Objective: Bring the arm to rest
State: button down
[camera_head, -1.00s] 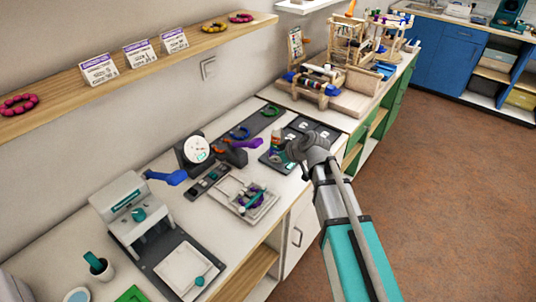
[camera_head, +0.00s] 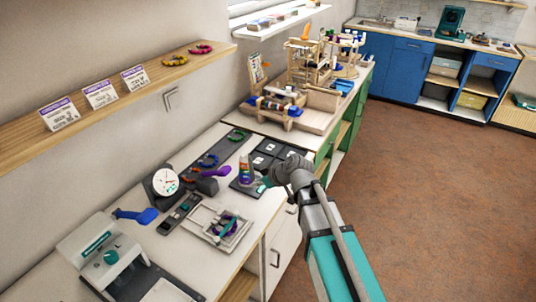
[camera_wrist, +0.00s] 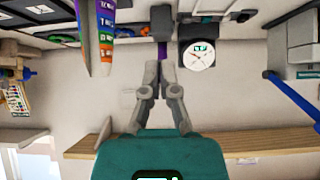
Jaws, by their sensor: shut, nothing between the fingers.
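My arm reaches out over the edge of the white counter (camera_head: 190,250) in the head view, its teal and grey links coming from the lower right. My gripper (camera_wrist: 163,64) shows in the wrist view with its grey fingers close together and nothing between them. In the head view its fingers cannot be made out. A white dial gauge (camera_head: 165,181) stands farther left, and right of the fingers in the wrist view.
A square tray (camera_head: 204,236) and a dark sectioned tray (camera_head: 262,163) lie on the counter. A wooden shelf (camera_head: 150,77) runs along the wall. A wooden rack (camera_head: 310,75) stands at the back. The brown floor (camera_head: 430,190) right of the arm is clear.

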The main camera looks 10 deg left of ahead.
jog(key=s+d+f+m+g+h, duration=0.1)
jog(key=s+d+m+h, duration=0.2)
jog(key=d, duration=0.7)
jog(key=s+d+f+m+g+h, duration=0.1)
jog(key=s+d+f+m+h, duration=0.1)
jog(key=d+m, duration=0.4)
jog(key=s+d+f+m+g+h, duration=0.1)
jog(key=s+d+m, duration=0.4)
jog(key=d, duration=1.1)
jog(key=f+h+p, duration=0.1)
jog(key=h, duration=0.1)
jog(key=shift+h, duration=0.4)
jog(key=shift+a, duration=0.1)
jog(key=shift+a, duration=0.1)
